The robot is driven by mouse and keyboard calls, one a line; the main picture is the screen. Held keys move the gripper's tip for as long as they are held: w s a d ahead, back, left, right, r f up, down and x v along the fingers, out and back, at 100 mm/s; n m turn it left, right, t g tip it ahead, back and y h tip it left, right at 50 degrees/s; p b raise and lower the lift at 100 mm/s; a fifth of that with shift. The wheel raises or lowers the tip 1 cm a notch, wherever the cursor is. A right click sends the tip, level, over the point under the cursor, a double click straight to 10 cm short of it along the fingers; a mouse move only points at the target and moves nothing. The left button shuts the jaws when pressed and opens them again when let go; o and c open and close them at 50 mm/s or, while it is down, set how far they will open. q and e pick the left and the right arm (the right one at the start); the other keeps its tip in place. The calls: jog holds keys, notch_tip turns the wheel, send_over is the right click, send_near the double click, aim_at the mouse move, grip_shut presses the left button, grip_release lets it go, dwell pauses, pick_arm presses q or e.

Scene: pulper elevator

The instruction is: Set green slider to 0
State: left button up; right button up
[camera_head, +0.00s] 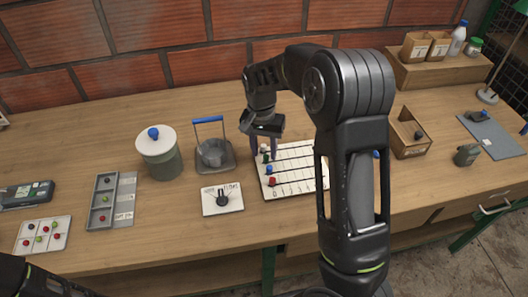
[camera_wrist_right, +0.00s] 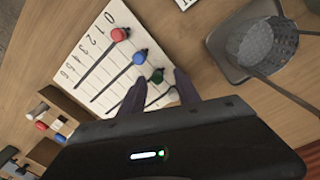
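The white slider board (camera_head: 302,172) lies on the workbench, and it also shows in the right wrist view (camera_wrist_right: 88,66). It has number marks from 0 up along one edge. The green slider knob (camera_wrist_right: 157,75) is near the low-number end, in line with the blue knob (camera_wrist_right: 139,57) and red knob (camera_wrist_right: 118,34); its exact mark is hard to read. My right gripper (camera_wrist_right: 160,88) is open, fingers on either side of the green knob, contact unclear. In the head view the right gripper (camera_head: 262,148) covers the board's far left corner. Only a dark part of my left arm shows.
A board with a black rotary knob (camera_head: 222,199) lies close left of the slider board. A metal basket with a blue handle (camera_head: 208,120) and a lidded pot (camera_head: 160,155) stand behind it. An open wooden box (camera_head: 408,138) stands to the right.

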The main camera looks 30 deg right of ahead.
aim_at(263, 163)
notch_tip(263, 163, up, 7)
jog(key=shift+a+f, duration=0.15)
jog(key=shift+f, duration=0.05)
jog(key=shift+w, duration=0.1)
dwell(0.5)
